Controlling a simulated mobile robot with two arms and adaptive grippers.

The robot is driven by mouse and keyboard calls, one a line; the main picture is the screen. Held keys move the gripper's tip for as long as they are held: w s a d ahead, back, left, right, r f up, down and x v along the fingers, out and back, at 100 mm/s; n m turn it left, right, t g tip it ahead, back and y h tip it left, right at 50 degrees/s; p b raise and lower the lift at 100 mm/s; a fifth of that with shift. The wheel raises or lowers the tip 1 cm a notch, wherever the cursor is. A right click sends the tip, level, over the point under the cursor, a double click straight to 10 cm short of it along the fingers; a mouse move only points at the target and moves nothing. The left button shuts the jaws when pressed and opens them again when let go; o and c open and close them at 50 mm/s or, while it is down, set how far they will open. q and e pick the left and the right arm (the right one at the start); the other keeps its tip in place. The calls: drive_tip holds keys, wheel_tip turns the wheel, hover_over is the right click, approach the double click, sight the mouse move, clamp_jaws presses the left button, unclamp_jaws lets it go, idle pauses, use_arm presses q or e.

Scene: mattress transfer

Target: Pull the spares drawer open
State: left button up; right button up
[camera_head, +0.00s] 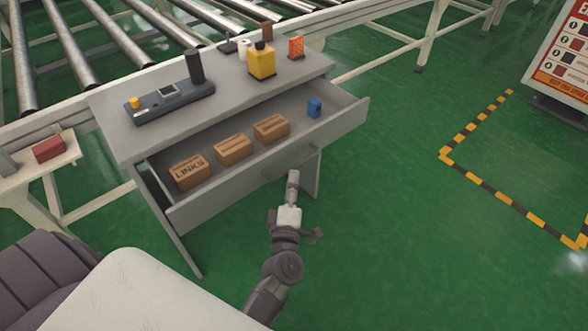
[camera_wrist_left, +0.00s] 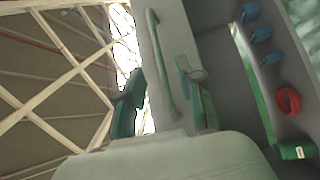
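The spares drawer (camera_head: 215,204) stands pulled out from the grey workbench (camera_head: 112,112), its inside showing. Cardboard boxes, one marked LINKS (camera_head: 190,173), and a small blue item (camera_head: 314,108) lie in it. My left gripper (camera_head: 293,178) is at the bar handle (camera_head: 308,153) on the right part of the drawer front. In the left wrist view, the handle (camera_wrist_left: 158,62) runs up the grey front, and the two fingers of the gripper (camera_wrist_left: 160,92) stand apart on either side of it, with gaps visible. Whether they touch it is unclear. My right gripper is not in view.
On the workbench stand a control box (camera_head: 170,104), a black cylinder (camera_head: 194,66) and a yellow container (camera_head: 261,62). A roller conveyor (camera_head: 120,38) runs behind. A side table (camera_head: 30,175) is at left.

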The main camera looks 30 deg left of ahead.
use_arm(q)
drive_tip(key=r+v, duration=0.1)
drive_tip(key=v, duration=0.5)
drive_tip(key=shift+s+f, duration=0.25)
drive_tip(key=shift+f, duration=0.2)
drive_tip(key=shift+d, duration=0.15)
